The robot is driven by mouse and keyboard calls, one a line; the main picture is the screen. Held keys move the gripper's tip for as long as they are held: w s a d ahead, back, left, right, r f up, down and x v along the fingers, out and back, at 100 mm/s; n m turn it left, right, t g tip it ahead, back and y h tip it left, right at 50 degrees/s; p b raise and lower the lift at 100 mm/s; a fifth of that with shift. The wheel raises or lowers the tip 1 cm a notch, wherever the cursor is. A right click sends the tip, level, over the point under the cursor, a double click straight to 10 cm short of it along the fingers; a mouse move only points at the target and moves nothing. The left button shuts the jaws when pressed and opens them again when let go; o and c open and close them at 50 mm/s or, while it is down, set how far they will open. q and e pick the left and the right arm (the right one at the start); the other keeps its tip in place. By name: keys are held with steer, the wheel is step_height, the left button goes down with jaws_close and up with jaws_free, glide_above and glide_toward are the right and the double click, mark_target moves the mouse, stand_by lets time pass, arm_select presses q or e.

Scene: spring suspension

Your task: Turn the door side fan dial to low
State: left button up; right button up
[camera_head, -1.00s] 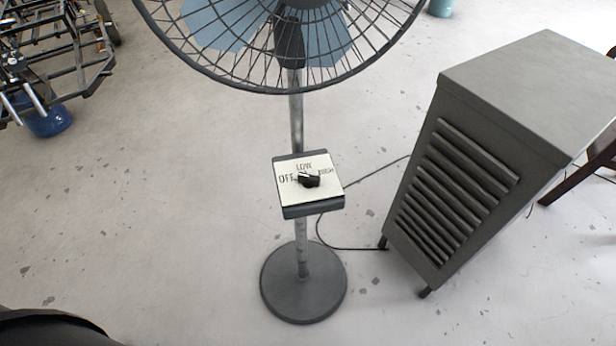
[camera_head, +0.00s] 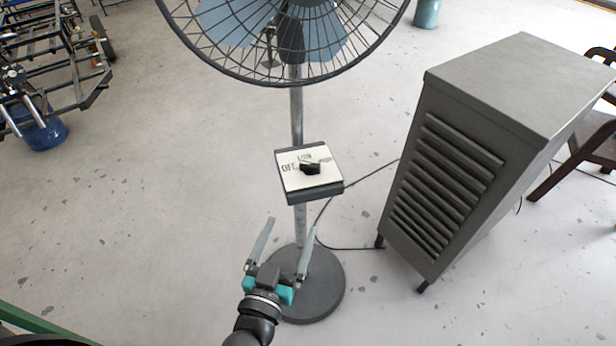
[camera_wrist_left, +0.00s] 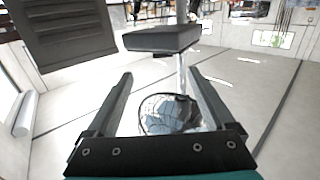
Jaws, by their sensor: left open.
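The fan (camera_head: 297,100) stands upright on a round grey base (camera_head: 322,300). On its pole is a box with a white OFF/LOW/HIGH plate (camera_head: 296,179) and a black dial (camera_head: 310,167). The dial's exact pointing is hard to read. My left gripper (camera_head: 287,238) is open and empty, in front of the pole and below the box in the head view. In the left wrist view the open fingers (camera_wrist_left: 162,85) show with the dark box (camera_wrist_left: 162,38) ahead of them; the dial face is not seen there. My right gripper is not in view.
A grey louvred cabinet (camera_head: 500,130) stands right of the fan. A black cable (camera_head: 345,247) runs along the floor between them. A metal frame (camera_head: 50,70) and blue bucket (camera_head: 42,133) are at left. A brown chair (camera_head: 585,150) is at far right.

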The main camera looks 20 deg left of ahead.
arm_select(q)
steer(key=r, duration=0.1)
steer(key=b, duration=0.2)
glide_toward(309, 169)
steer(key=w, duration=0.9)
steer(key=shift+a+f, duration=0.1)
steer(key=shift+f, duration=0.1)
steer(key=shift+c, duration=0.2)
steer(key=c, duration=1.3)
